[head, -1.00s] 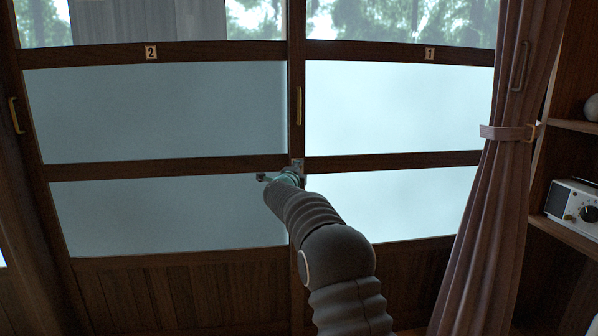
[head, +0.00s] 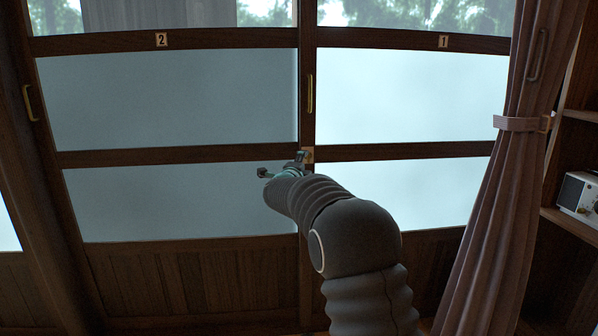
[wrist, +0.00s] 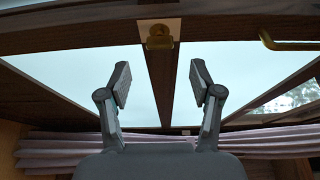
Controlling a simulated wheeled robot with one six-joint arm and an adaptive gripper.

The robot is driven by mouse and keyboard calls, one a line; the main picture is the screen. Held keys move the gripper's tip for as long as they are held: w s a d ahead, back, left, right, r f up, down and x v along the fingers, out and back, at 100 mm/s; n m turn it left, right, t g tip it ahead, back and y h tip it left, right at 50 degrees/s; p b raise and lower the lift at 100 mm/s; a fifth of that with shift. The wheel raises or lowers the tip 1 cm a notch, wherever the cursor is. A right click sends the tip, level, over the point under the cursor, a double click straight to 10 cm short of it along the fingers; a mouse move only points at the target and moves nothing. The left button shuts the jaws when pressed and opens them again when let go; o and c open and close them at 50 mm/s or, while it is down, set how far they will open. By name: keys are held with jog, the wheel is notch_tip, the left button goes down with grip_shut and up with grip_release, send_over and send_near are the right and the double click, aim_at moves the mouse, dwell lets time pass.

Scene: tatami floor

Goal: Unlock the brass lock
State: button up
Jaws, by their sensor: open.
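The brass lock (wrist: 159,36) shows in the wrist view on a pale plate on the dark wooden door stile, above and between my fingertips. In the head view its plate (head: 308,154) shows on the middle stile, just past my gripper, and the lock itself is mostly hidden there. My gripper (wrist: 160,88) has its two fingers spread wide with nothing between them. The gripper also shows in the head view (head: 282,165), in front of the door near the stile. The fingers look apart from the lock.
Two sliding doors with frosted panes carry tags 2 (head: 161,40) and 1 (head: 443,41). Brass pulls (head: 310,93) (head: 30,102) sit on the stiles. A tied curtain (head: 483,205) hangs at right, beside a shelf with a white radio (head: 580,194).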

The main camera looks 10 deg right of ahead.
jog(key=shift+v, duration=2.5)
jog(key=s+a+f+n+g+y, duration=0.2)
jog(key=a+f+n+g+y, duration=0.1)
jog(key=a+f+n+y, duration=0.55)
jog(key=s+a+f+n+g+y, duration=0.1)
jog(key=s+a+f+n+g, duration=0.15)
jog(key=s+f+n, duration=0.45)
jog(key=s+d+r+n+g, duration=0.1)
jog(key=s+d, duration=0.4)
jog(key=s, duration=1)
jog(key=s+d+r+n+g+h, duration=0.1)
jog(key=s+d, duration=0.4)
jog(key=s, duration=1)
jog(key=s+d+r+n+g+h, duration=0.1)
jog(key=s+d+n+g, duration=0.2)
jog(key=s, duration=1.2)
jog(key=shift+d+r+n, duration=0.35)
jog(key=shift+d+n, duration=0.7)
jog(key=shift+d, duration=0.45)
